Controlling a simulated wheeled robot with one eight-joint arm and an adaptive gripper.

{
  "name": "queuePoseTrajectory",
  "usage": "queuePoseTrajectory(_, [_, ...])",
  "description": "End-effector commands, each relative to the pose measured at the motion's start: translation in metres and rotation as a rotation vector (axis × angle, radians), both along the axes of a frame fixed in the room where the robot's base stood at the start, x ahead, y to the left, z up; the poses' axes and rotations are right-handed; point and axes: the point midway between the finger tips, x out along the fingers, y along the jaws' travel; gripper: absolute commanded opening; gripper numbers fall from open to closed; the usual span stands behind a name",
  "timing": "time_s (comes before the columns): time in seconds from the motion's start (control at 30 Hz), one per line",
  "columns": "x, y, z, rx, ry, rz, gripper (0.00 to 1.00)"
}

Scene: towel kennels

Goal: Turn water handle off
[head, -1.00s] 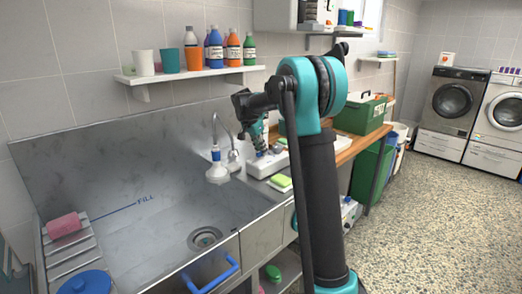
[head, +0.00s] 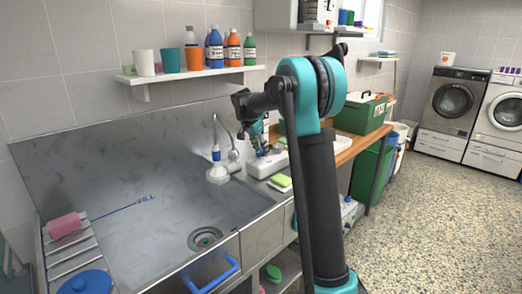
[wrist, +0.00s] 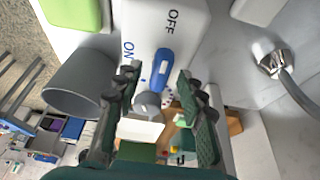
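The water handle (wrist: 162,66) is a blue lever on a grey round pivot, set on a white box (wrist: 185,45) printed OFF and ON. In the wrist view the lever points up the picture, between the two words. My gripper (wrist: 160,82) is open, with one dark green finger on each side of the lever. Gaps show on both sides, and I cannot tell if either finger touches it. In the head view my gripper (head: 262,150) is low over the white box (head: 266,165) beside the sink; the lever is mostly hidden there.
A steel sink (head: 120,170) with a drain lies at the left. A sprayer (head: 217,172) on a hose hangs beside the box. A green and yellow sponge (head: 281,182) lies in front of it. A grey cup (wrist: 78,82) stands close to the left finger in the wrist view.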

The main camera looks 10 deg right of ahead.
Motion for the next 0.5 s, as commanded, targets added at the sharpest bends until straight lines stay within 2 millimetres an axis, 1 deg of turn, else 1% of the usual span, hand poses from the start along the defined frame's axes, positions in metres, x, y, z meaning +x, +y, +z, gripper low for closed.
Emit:
queuePoseTrajectory(0.17, [-0.002,0.003,0.008,0.000,0.000,0.001,0.40])
queuePoseTrajectory(0.27, [-0.006,0.008,0.022,0.000,0.001,0.002,0.40])
queuePoseTrajectory(0.5, [-0.016,0.023,0.068,0.000,0.001,0.002,0.40])
